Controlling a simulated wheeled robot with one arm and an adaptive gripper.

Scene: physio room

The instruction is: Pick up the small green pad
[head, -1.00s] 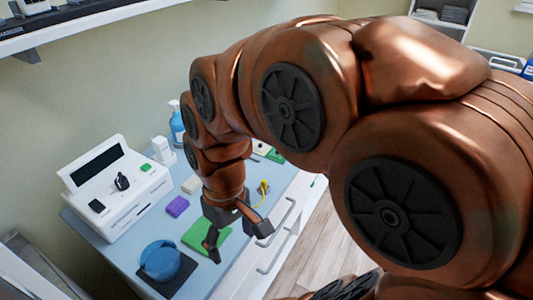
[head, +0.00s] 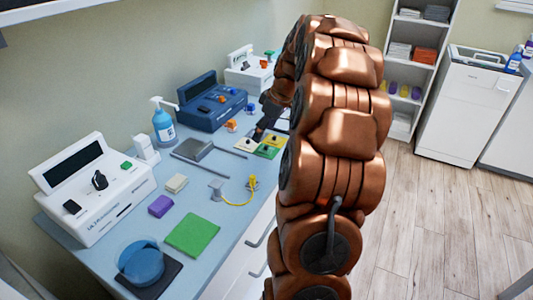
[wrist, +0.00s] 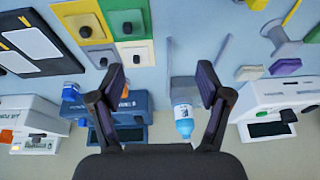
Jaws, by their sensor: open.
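A small green pad (head: 267,152) with a dark knob lies on the blue bench, in a cluster with a yellow pad (head: 274,140) and a white pad (head: 246,146). My gripper (wrist: 160,78) is open and empty, pointing down over the bench beside the cluster. In the head view my gripper (head: 259,132) is close behind the white pad, partly hidden by my arm. A larger plain green pad (head: 192,234) lies nearer on the bench.
A white device (head: 100,190), a blue device (head: 212,103) and a blue pump bottle (head: 163,127) stand along the wall. A purple block (head: 160,206), a beige block (head: 176,183) and a blue round item (head: 141,263) lie nearer. The floor to the right is clear.

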